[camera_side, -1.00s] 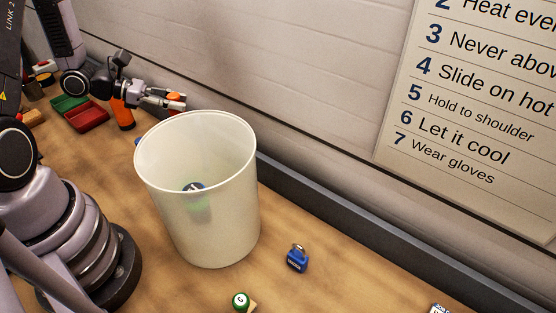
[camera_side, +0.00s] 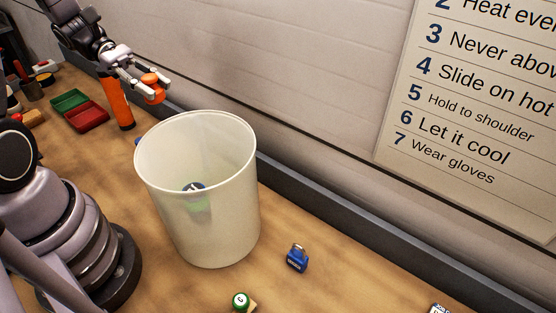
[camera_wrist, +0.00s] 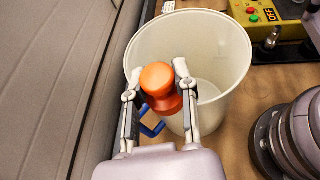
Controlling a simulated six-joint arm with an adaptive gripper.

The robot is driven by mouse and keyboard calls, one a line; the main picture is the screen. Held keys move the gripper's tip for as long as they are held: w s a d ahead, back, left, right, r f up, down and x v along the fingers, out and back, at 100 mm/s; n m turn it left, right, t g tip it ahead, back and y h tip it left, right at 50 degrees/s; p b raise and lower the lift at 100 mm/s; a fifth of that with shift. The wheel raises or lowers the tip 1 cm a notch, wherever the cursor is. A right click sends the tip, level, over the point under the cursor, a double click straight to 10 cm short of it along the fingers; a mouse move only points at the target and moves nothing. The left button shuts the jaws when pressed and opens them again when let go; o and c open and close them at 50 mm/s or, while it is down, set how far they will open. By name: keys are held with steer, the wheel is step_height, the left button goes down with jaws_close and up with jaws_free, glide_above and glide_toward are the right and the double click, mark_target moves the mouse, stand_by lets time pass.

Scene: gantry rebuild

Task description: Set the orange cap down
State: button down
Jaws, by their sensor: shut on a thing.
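The orange cap (camera_side: 153,87) is held between the fingertips of my gripper (camera_side: 148,88), which is shut on it. In the side view they are in the air behind and left of the white bin, higher than its rim. The wrist view shows the cap (camera_wrist: 160,82) as a rounded knob on a wider collar, between both fingers. There it overlaps the near side of the bin (camera_wrist: 238,62) in the picture. An orange cylinder (camera_side: 117,105) stands upright on the bench below my wrist. Its top is partly hidden by my arm.
The large white bin (camera_side: 232,215) has a greenish object inside. Red (camera_side: 88,117) and green trays sit at left. The wall runs close behind my gripper.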

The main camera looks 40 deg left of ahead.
steer(key=s+a+f+m+g+y, duration=0.1)
steer(key=s+a+m+g+y, duration=0.2)
steer(key=s+m+g+y, duration=0.35)
steer(key=s+a+f+m+g+y, duration=0.1)
steer(key=s+a+m+g+y, duration=0.2)
steer(key=s+m+g, duration=0.7)
steer(key=w+a+r+m+t+y, duration=0.1)
steer(key=w+a+r+m+y, duration=0.1)
steer(key=a+m+y, duration=0.65)
steer(key=m+t+y, duration=0.5)
steer(key=m+y, duration=0.1)
glide_above(127, 148)
step_height(127, 148, down, 26)
steer(key=shift+s+d+r, duration=0.1)
steer(key=shift+d+r, duration=0.05)
steer(key=shift+r, duration=0.05)
steer(key=shift+f, duration=1.65)
